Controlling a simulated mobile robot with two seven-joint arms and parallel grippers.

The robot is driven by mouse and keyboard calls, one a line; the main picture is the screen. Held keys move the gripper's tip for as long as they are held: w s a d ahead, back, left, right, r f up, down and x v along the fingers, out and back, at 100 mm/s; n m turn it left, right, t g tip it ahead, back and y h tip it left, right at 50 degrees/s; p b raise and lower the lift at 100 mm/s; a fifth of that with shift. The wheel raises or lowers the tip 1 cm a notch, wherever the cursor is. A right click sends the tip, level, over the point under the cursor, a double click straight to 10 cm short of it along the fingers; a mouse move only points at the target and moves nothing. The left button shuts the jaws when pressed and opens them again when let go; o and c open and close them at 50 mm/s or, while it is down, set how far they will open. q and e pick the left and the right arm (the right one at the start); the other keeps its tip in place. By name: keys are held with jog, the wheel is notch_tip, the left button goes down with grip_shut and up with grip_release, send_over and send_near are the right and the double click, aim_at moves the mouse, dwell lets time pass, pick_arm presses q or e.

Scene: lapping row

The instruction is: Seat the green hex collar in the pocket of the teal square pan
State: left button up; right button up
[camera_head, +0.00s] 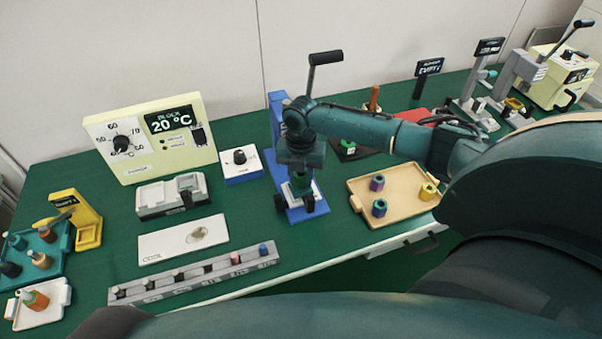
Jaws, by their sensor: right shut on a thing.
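My right gripper (295,203) points down over the base of a blue lever press (283,172). It is shut on a small green piece, likely the green hex collar (302,186), which shows only partly between the dark fingers. I cannot tell whether the piece touches what is below it. A teal tray (60,262) at the far left holds several small parts; I cannot tell whether it is the teal square pan, and no pocket shows. Another green part (347,144) sits on a black plate behind my right arm. My left gripper is not in view.
A tan tray (405,213) with purple, teal and yellow collars lies right of the press. A block heater (150,138), a white plate (184,240) and a grey slotted rail (195,276) are left. More lever presses stand at the back right. Green mat is bare between them.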

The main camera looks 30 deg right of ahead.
pick_arm(q)
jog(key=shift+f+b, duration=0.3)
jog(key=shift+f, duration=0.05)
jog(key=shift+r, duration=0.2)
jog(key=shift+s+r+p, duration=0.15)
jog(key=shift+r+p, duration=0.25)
jog(key=shift+p, duration=0.25)
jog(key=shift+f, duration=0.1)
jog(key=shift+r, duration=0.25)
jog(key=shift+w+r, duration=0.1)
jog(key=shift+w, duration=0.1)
dwell(0.3)
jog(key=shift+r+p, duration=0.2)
jog(key=shift+p, duration=0.2)
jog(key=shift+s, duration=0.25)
dwell(0.5)
